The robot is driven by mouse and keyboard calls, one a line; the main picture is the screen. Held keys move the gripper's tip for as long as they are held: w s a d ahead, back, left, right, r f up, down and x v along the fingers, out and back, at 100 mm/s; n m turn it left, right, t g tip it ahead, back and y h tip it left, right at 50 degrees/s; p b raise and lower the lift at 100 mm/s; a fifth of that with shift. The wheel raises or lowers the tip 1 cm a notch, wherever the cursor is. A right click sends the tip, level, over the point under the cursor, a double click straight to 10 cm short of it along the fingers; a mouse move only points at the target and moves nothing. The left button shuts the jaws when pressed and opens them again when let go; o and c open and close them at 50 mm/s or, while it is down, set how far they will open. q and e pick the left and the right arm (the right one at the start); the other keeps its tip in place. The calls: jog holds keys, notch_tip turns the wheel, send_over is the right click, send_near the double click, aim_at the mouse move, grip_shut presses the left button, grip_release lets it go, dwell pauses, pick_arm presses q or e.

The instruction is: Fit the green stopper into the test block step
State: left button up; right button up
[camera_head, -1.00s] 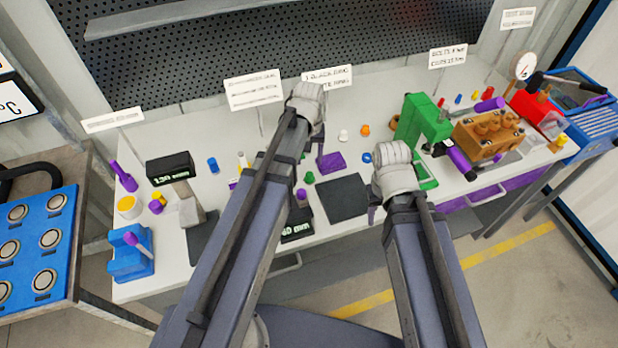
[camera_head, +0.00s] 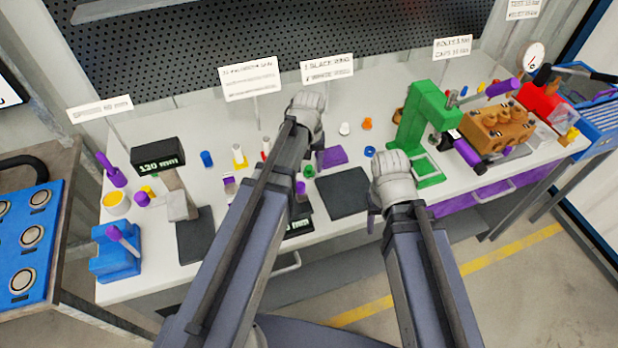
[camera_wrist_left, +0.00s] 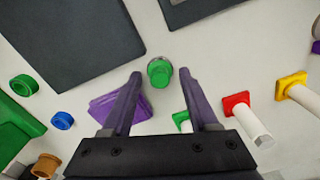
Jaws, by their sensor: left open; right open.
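A small green stopper (camera_head: 308,171) stands on the white bench by my left arm. In the left wrist view it is a round green piece (camera_wrist_left: 159,72) between and just beyond the fingertips, apart from both. My left gripper (camera_wrist_left: 161,76) is open and empty; in the head view (camera_head: 318,158) the arm partly hides it. My right gripper (camera_head: 373,212) is open, over the bench's front edge, with only part of its jaws visible. An orange-brown block (camera_head: 497,133) sits at the right of the bench; I cannot tell whether it is the test block.
A green press-like stand (camera_head: 425,115) and dark mats (camera_head: 342,193) are on the bench. A purple plate (camera_wrist_left: 112,108), a red-flanged pin (camera_wrist_left: 245,115) and a yellow-flanged pin (camera_wrist_left: 295,88) lie around the left gripper. A blue holder (camera_head: 112,257) stands at the left end.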

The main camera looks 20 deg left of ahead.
pick_arm(q)
grip_shut()
dwell(0.5)
